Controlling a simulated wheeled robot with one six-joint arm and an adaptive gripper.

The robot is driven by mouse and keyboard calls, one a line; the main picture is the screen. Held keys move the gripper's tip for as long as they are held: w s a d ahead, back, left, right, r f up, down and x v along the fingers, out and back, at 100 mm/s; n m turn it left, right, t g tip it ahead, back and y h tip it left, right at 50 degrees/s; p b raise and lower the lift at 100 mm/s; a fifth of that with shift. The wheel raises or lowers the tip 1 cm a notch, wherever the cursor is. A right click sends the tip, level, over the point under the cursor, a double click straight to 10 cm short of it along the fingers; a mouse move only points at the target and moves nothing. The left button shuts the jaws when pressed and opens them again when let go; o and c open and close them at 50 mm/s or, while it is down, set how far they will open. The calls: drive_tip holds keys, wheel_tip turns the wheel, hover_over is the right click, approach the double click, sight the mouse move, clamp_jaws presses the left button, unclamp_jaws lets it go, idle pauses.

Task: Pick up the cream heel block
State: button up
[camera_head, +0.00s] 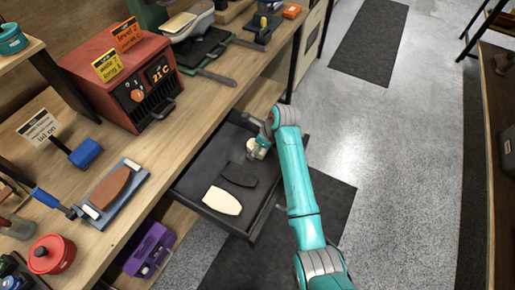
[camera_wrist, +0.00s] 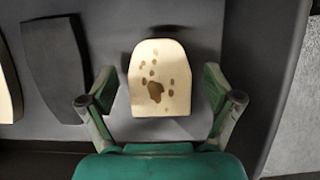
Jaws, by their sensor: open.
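The cream heel block (camera_wrist: 160,70) lies in the dark open drawer (camera_head: 190,188). It is cream with brown spots, rounded at one end and straight at the other. In the head view the block (camera_head: 251,144) is partly hidden by my gripper (camera_head: 258,150). In the wrist view my gripper (camera_wrist: 160,104) is open, with one finger on each side of the block's lower part. Gaps show between the fingers and the block. I cannot tell how high the fingertips are above the drawer floor.
A black piece (camera_head: 239,174) and a larger cream piece (camera_head: 222,200) lie left of the block in the same drawer. The drawer's rim (camera_head: 250,237) surrounds them. A wooden bench (camera_head: 150,210) with a red heater box (camera_head: 125,78) stands at left.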

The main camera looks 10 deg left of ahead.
drive_tip(key=c, duration=1.3)
drive_tip(key=shift+o, duration=0.2)
drive_tip(key=shift+r, duration=0.1)
